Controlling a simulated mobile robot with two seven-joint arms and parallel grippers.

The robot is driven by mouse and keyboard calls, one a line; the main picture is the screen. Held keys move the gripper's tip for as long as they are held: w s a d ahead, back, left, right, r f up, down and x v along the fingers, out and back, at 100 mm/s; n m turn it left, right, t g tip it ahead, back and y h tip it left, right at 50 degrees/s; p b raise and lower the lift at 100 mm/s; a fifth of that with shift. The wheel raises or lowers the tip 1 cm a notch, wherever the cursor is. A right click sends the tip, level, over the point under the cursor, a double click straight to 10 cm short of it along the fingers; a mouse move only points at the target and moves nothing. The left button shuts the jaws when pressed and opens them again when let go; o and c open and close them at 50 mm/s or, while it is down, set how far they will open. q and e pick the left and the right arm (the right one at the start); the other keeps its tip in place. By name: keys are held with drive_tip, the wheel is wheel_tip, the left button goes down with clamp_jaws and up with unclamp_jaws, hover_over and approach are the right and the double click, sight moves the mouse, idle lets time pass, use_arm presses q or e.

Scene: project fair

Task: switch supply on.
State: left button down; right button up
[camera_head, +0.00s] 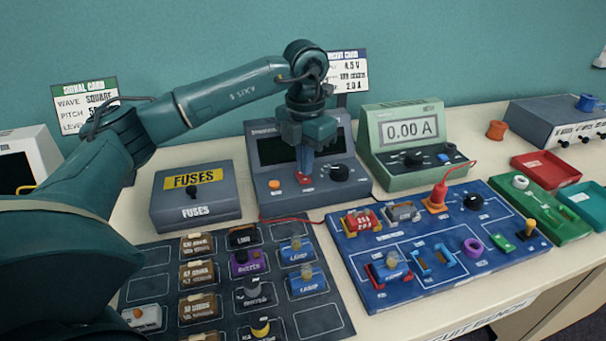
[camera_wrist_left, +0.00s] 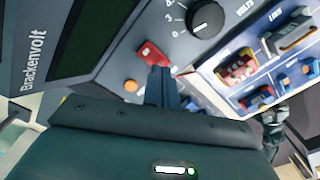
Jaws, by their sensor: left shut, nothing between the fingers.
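The grey power supply (camera_head: 268,194) stands behind the component mat, and its screen is dark. In the left wrist view its front, lettered Brackenvolt (camera_wrist_left: 95,70), carries a red rocker switch (camera_wrist_left: 151,52), an orange button or jack (camera_wrist_left: 131,86) and a black volts knob (camera_wrist_left: 206,20). My left gripper (camera_head: 304,172) points down at the front of the supply, fingers together and empty. In the wrist view its fingertips (camera_wrist_left: 158,72) are just below the red switch, very close to it; I cannot tell if they touch. My right gripper is in neither view.
A green meter (camera_head: 378,173) reading 0.00 A stands to the right. A blue circuit board (camera_head: 350,245) with a red lead lies in front. A dark mat (camera_head: 325,322) with several components and a fuses box (camera_head: 165,210) are at left. Red (camera_head: 530,165) and green trays are at right.

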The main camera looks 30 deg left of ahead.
sight(305, 179)
use_arm(q)
drive_tip(key=shift+f+b, duration=0.7)
drive_tip(key=shift+f, duration=0.35)
idle(1.0)
drive_tip(key=shift+r+p, duration=2.75)
drive_tip(key=shift+r, duration=0.8)
